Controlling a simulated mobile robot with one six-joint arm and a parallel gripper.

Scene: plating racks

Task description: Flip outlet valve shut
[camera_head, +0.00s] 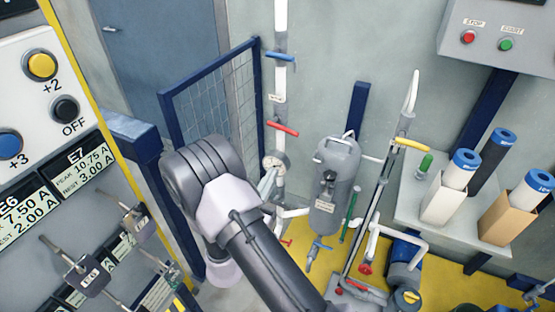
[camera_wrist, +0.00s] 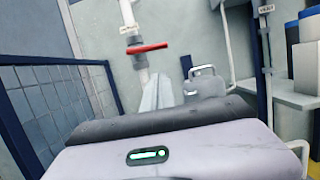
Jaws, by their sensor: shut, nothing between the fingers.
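Several lever valves are in view; their labels are too small to read, so I cannot tell which is the outlet valve. On the white vertical pipe, a red lever (camera_head: 285,129) sits crosswise below a blue lever (camera_head: 281,57). The red lever also shows in the wrist view (camera_wrist: 147,48), lying across the pipe. A yellow lever (camera_head: 412,143) sits on the thin pipe at right.
A round gauge (camera_head: 275,163) is on the white pipe. A blue mesh fence (camera_head: 212,95) stands left of it. Filter cartridges stand on a grey bench (camera_head: 408,205) at right. A control panel (camera_head: 50,120) fills the left side.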

